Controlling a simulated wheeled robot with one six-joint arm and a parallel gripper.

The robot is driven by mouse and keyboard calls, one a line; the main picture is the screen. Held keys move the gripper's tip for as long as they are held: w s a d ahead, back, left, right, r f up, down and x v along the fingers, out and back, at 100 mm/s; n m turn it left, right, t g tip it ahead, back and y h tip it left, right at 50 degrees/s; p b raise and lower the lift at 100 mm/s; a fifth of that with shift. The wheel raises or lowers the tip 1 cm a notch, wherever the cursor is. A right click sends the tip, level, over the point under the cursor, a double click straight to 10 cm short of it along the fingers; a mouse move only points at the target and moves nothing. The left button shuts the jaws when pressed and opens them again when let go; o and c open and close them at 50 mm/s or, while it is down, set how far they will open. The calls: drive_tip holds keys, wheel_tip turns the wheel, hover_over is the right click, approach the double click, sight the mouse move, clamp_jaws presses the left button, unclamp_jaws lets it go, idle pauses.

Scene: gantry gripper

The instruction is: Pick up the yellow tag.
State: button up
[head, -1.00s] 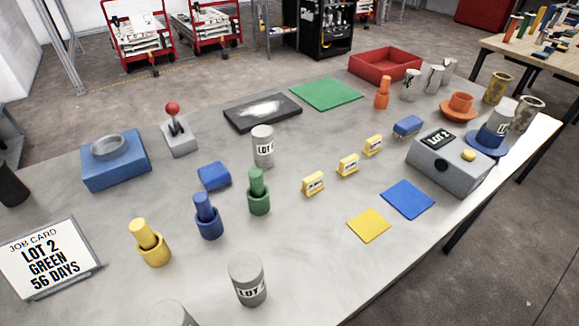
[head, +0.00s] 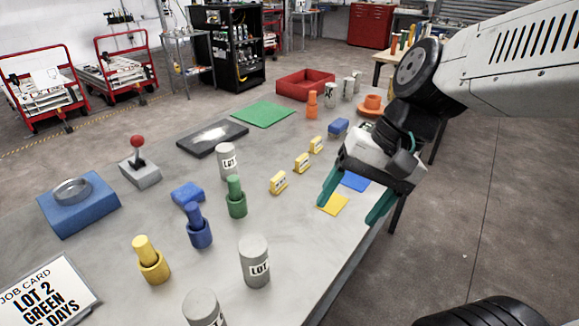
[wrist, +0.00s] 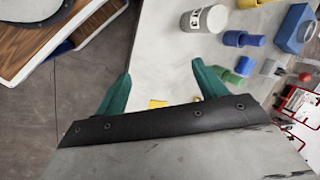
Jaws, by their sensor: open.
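Three small yellow labelled blocks stand in a slanting row mid-table in the head view: a near one (head: 278,182), a middle one (head: 301,163) and a far one (head: 316,145). A flat yellow square (head: 334,203) lies to their right, by the table's front edge. I cannot tell which is the tag. My gripper (head: 347,211) is open with nothing between its green fingers, above the table near the yellow square. In the wrist view, the open fingers (wrist: 160,72) show, with a sliver of yellow (wrist: 157,104) partly hidden behind the black gripper body.
A blue square (head: 355,181) lies partly behind my gripper. Green (head: 237,204), blue (head: 200,236) and yellow (head: 153,268) pegs in cups and a grey cylinder (head: 254,272) stand to the left. Bare table lies between them and the yellow square.

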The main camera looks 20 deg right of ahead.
drive_tip(key=w+a+f+m+t+y, duration=0.1)
drive_tip(key=w+a+m+y, duration=0.25)
drive_tip(key=w+m, duration=0.35)
drive_tip(key=m+t, duration=0.9)
drive_tip(key=m, duration=0.8)
approach(304, 158)
drive_tip(key=x, duration=0.3)
drive_tip(key=shift+a+r, duration=0.15)
drive_tip(key=shift+a, duration=0.25)
drive_tip(key=shift+w+d+f, duration=0.1)
drive_tip(key=shift+w+f, duration=0.15)
drive_tip(key=shift+w, duration=0.05)
drive_tip(key=x, duration=0.7)
drive_tip(key=shift+w+f, duration=0.1)
drive_tip(key=shift+w, duration=0.1)
drive_tip(key=c, duration=1.1)
